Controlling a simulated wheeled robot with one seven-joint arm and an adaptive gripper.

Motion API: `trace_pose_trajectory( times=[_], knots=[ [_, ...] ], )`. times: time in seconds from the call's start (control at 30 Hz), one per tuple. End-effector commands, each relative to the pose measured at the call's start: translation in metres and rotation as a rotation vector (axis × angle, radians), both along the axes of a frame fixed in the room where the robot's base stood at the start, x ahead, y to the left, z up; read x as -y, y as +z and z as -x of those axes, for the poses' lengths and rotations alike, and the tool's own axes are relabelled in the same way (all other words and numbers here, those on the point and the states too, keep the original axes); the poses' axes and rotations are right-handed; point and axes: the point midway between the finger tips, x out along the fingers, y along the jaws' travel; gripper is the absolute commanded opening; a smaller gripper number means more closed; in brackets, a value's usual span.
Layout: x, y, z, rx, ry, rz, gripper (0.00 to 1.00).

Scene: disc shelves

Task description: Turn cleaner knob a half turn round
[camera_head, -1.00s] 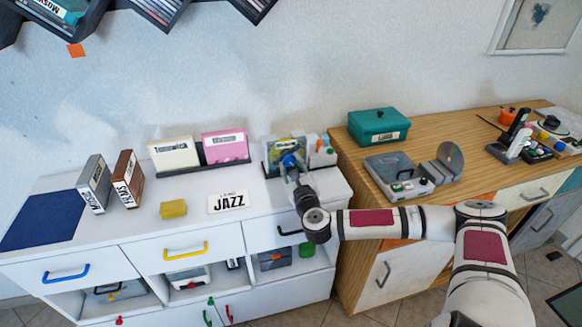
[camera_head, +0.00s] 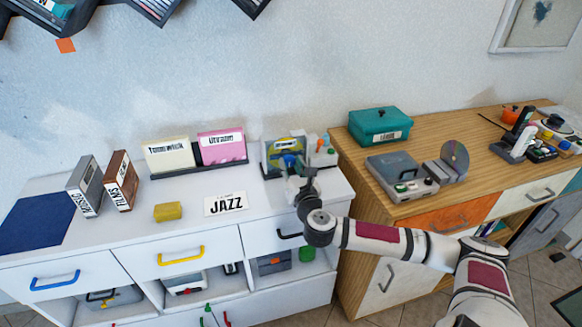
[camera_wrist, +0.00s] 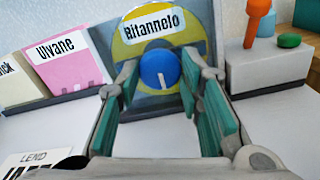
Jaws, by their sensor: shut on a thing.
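The blue round cleaner knob (camera_wrist: 154,66) sits on the front of the cleaner, before a yellow disc (camera_wrist: 131,47). A white mark on the knob points nearly straight down. The cleaner (camera_head: 270,158) stands at the right end of the white cabinet, against the wall. My gripper (camera_wrist: 161,76) has its green-padded fingers on the left and right of the knob and is shut on it. In the head view my gripper (camera_head: 294,168) covers part of the cleaner's front.
A grey block with orange and green parts (camera_wrist: 266,64) stands close on the cleaner's right. Pink (camera_head: 222,146) and cream (camera_head: 170,156) cases stand to its left. A JAZZ card (camera_head: 226,204) and yellow block (camera_head: 168,211) lie in front on the white top.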

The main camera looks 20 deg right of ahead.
Motion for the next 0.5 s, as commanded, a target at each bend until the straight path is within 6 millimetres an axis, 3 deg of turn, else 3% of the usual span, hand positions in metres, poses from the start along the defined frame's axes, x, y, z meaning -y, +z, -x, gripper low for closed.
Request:
trace_pose_trajectory(
  times=[0.43, 0.47, 0.5],
  knots=[
    [0.0, -0.0022, 0.0002, -0.005, -0.001, -0.012, 0.06],
    [0.0, -0.0022, 0.0002, -0.005, -0.001, -0.011, 0.4],
    [0.0, -0.0022, 0.0002, -0.005, -0.001, -0.011, 0.49]
  ],
)
